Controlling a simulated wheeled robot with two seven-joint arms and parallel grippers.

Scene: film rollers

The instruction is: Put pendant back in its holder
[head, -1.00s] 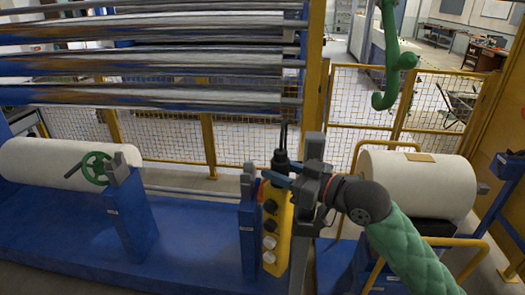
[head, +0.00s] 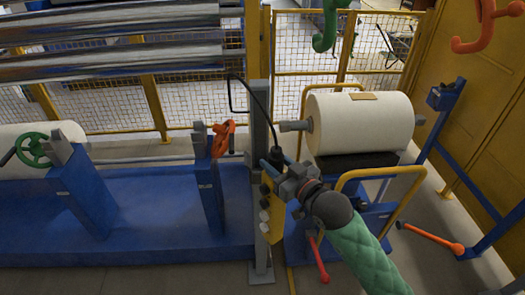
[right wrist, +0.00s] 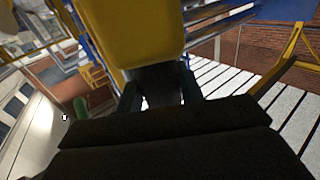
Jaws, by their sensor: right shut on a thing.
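The pendant (head: 275,215) is a yellow control box with a column of dark and pale buttons. My right gripper (head: 274,167) is shut on its upper end, and the box hangs roughly upright, slightly tilted. A black cable runs up from its top. It overlaps the tall grey post (head: 258,125) in the head view; I cannot tell whether they touch. A thin dark bracket (head: 231,97) sticks out left from the post's top and may be the holder. In the right wrist view, the yellow body (right wrist: 150,35) fills the upper middle, between the fingers. My left gripper is not in view.
A blue machine base (head: 140,240) with upright supports lies left. A white roller (head: 360,122) rests on a cart with yellow rails (head: 350,178) at right. An orange clamp handle (head: 222,138) is near the post. Green and orange hooks hang above.

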